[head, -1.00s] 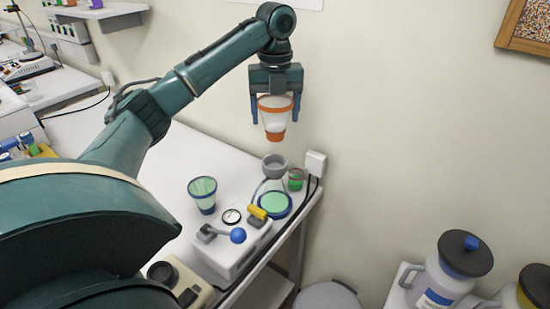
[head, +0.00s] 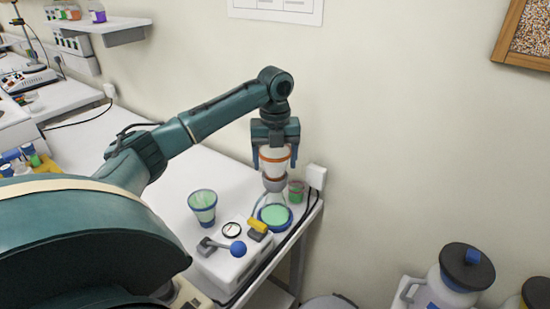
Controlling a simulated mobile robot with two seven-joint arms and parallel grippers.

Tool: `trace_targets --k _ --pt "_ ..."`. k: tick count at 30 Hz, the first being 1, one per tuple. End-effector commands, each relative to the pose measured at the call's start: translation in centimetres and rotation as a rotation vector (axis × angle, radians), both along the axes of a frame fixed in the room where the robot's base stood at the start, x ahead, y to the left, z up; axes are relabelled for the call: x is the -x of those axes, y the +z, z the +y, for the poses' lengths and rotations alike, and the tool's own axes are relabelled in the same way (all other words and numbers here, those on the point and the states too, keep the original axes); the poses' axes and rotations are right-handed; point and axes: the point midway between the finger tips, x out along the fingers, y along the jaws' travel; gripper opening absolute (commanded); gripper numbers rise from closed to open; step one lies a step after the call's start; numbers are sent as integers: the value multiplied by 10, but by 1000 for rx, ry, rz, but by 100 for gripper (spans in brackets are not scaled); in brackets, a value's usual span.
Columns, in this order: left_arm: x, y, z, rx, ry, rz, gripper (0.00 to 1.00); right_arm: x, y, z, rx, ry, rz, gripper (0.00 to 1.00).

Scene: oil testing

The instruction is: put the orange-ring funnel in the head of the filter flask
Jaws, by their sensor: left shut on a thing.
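My left gripper (head: 274,163) points down and is shut on the orange-ring funnel (head: 273,165), a pale cup with an orange band near its top. The funnel is upright, directly over the grey head (head: 274,184) of the filter flask (head: 275,214). Its orange lower end is no longer visible and appears to be inside the grey head; how deep it sits I cannot tell. The flask is clear, with a blue rim and green at its base, standing near the right end of the white bench. My right gripper is not in view.
A blue-based green funnel (head: 203,206) stands left of the flask. In front is a white pump box (head: 226,266) with a gauge, a yellow part and a blue-knobbed lever (head: 238,249). A small green-filled cup (head: 296,191) and a wall socket (head: 316,177) are close on the right.

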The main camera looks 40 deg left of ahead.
Motion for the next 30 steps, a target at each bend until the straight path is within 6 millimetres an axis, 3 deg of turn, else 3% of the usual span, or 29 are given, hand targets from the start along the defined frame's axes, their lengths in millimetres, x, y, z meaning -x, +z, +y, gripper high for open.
trace_targets --k 4,5,12,23,30 --pt "0 -2 0 1 0 1 48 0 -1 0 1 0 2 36" --pt "0 -3 0 0 0 0 72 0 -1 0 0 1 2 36" --pt "0 -2 0 0 0 0 92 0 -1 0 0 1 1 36" --pt "-1 4 0 1 0 -3 93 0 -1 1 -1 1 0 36" --pt "-1 49 -1 3 -1 -7 93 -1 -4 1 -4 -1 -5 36"
